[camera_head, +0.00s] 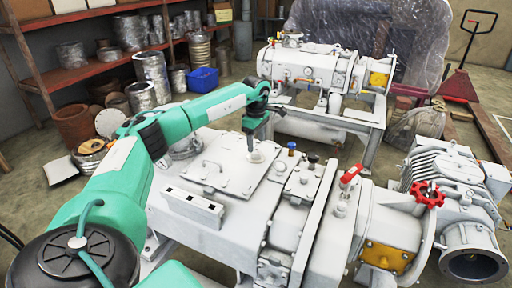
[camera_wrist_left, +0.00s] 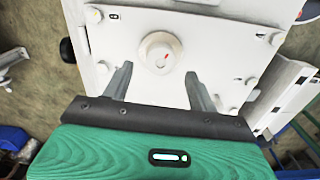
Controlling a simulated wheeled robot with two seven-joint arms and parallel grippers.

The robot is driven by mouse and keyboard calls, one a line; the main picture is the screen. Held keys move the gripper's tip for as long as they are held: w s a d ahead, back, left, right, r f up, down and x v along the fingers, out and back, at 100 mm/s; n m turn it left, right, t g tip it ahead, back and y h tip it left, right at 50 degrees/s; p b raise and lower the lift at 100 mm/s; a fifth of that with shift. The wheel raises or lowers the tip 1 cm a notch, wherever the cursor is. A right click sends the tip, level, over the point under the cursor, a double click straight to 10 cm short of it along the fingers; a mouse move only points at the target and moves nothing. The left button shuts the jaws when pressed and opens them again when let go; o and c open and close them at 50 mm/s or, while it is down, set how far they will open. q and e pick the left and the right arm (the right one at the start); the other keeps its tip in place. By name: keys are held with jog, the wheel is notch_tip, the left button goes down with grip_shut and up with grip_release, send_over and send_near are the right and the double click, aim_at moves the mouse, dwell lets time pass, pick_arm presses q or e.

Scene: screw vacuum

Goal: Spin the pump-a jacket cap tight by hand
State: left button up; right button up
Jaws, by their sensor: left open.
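In the head view the cap (camera_head: 257,157) shows just below my left gripper (camera_head: 254,141) on top of the near pump (camera_head: 225,205). My left gripper points down at it. In the left wrist view the two fingers (camera_wrist_left: 159,70) stand apart, and the cap appears just beyond and between their tips. The fingers look clear of the cap. Nothing is held. My right gripper is not in view.
A blue-topped cap (camera_head: 291,146) and a dark cap (camera_head: 313,159) stand right of the plate. A red lever (camera_head: 351,174) and a red handwheel (camera_head: 428,194) are further right. A second pump (camera_head: 315,68) stands behind. Shelves (camera_head: 85,70) line the left wall.

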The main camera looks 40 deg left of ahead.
aim_at(256, 150)
pick_arm(q)
notch_tip(256, 150, up, 11)
jog(key=b, duration=0.1)
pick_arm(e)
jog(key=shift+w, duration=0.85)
pick_arm(q)
jog(key=shift+f, duration=0.15)
